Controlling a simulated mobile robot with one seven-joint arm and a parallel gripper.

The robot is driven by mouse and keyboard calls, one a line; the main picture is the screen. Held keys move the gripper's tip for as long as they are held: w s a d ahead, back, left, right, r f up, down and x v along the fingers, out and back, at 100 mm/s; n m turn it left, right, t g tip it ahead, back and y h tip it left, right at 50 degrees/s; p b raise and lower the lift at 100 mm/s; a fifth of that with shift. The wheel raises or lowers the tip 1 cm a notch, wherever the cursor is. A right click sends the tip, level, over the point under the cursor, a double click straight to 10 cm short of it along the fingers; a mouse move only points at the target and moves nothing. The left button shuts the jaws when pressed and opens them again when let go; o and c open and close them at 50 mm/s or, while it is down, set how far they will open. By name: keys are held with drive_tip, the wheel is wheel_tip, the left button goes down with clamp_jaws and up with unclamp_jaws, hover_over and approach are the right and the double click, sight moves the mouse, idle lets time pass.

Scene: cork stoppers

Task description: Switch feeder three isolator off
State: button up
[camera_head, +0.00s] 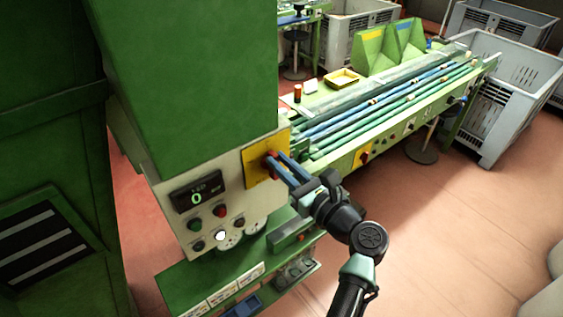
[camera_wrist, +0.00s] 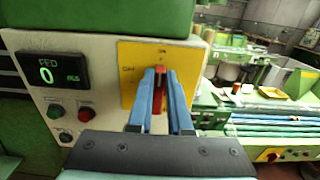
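The isolator is a red rotary handle (camera_wrist: 159,92) on a yellow plate (camera_wrist: 128,92), on the pale front panel of a green cabinet. The handle stands upright, its top towards the mark at the plate's upper edge; another mark sits at the left. In the head view the yellow plate (camera_head: 254,170) is partly behind my gripper (camera_head: 279,167). My gripper's two blue fingers (camera_wrist: 161,78) reach to the plate, one on each side of the handle, very close to it. I cannot tell whether they press on it.
Left of the plate are a display (camera_wrist: 50,69) reading 0, a green button (camera_wrist: 55,111) and a red button (camera_wrist: 86,115). A green bench (camera_head: 390,115) with long blue and green rods stands to the right, grey crates (camera_head: 510,90) behind. The floor at right is clear.

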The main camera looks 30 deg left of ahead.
clamp_jaws()
drive_tip(key=shift+n, duration=0.3)
drive_tip(key=n+b, duration=0.2)
drive_tip(key=s+n+b, duration=0.1)
drive_tip(key=shift+a+f+n, duration=0.15)
drive_tip(key=shift+f+n, duration=0.1)
drive_tip(key=shift+n, duration=0.05)
drive_tip(key=n+b, duration=0.2)
drive_tip(key=n, duration=0.1)
drive_tip(key=n+b, duration=0.1)
drive_tip(key=b, duration=0.1)
drive_tip(key=shift+s+a+f, duration=0.15)
drive_tip(key=shift+s+f, duration=0.25)
drive_tip(key=n+b, duration=0.3)
drive_tip(key=n, duration=0.1)
drive_tip(key=f+n+b, duration=0.1)
drive_tip(key=b, duration=0.1)
drive_tip(key=shift+s+a+n+b, duration=0.1)
drive_tip(key=shift+s+n+b, duration=0.2)
drive_tip(key=shift+n, duration=0.1)
drive_tip(key=n+b, duration=0.3)
drive_tip(key=b, duration=0.1)
drive_tip(key=shift+s+f+n, duration=0.1)
drive_tip(key=shift+f+n, duration=0.2)
drive_tip(key=shift+n, duration=0.1)
